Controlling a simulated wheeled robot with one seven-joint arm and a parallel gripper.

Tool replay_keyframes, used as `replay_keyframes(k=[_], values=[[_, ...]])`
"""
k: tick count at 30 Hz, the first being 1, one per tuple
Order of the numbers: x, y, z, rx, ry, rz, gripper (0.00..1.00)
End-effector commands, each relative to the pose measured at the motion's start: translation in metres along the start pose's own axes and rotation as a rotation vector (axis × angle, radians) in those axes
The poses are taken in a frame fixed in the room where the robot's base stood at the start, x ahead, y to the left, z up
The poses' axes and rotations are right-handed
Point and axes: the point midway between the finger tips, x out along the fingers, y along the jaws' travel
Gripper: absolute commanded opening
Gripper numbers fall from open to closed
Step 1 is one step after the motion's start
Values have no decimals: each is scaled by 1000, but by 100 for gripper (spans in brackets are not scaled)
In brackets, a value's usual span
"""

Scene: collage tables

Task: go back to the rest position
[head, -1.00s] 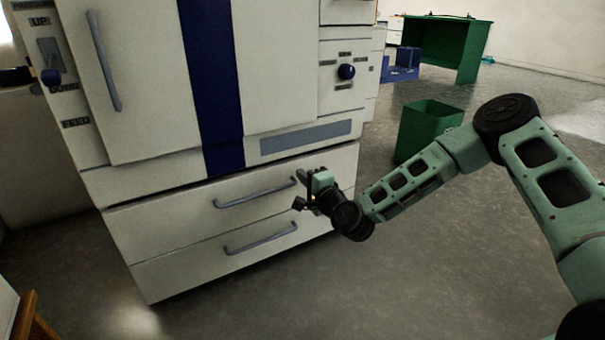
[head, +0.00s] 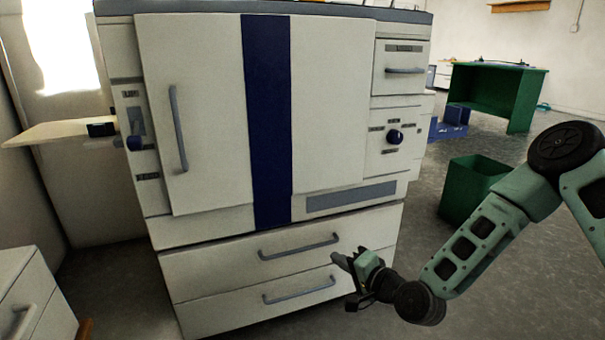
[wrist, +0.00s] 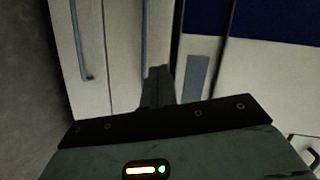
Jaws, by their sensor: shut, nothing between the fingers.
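My gripper (head: 344,262) is in front of the lower right drawers of a large white machine (head: 330,110) with a dark blue stripe. The fingers are shut with nothing held. In the wrist view the shut fingers (wrist: 158,88) point at the drawer fronts and a drawer handle (wrist: 145,40) lies behind them. In the head view the fingertips overlap the drawer front near the right end of the lower handle (head: 300,291). I cannot tell how far they are from it. Both drawers look closed.
A green bin (head: 468,190) stands on the floor behind my arm. A green table (head: 495,92) and a blue crate (head: 448,125) are farther back. A pale shelf (head: 60,133) juts out at the left, above a white cabinet (head: 30,290). Grey floor is open at the right.

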Motion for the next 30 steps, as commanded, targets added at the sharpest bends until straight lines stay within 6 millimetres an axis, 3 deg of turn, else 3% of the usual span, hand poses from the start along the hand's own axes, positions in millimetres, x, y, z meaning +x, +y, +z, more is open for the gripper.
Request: replay_keyframes(k=[1,6,12,21,30], values=[[-3,-21,16,-98,-89,44,0],[-27,-49,63,-385,-352,217,0],[-80,-84,94,-688,-605,408,0],[-192,-152,111,-1016,-902,651,0],[-286,-202,119,-1141,-1101,767,0]])
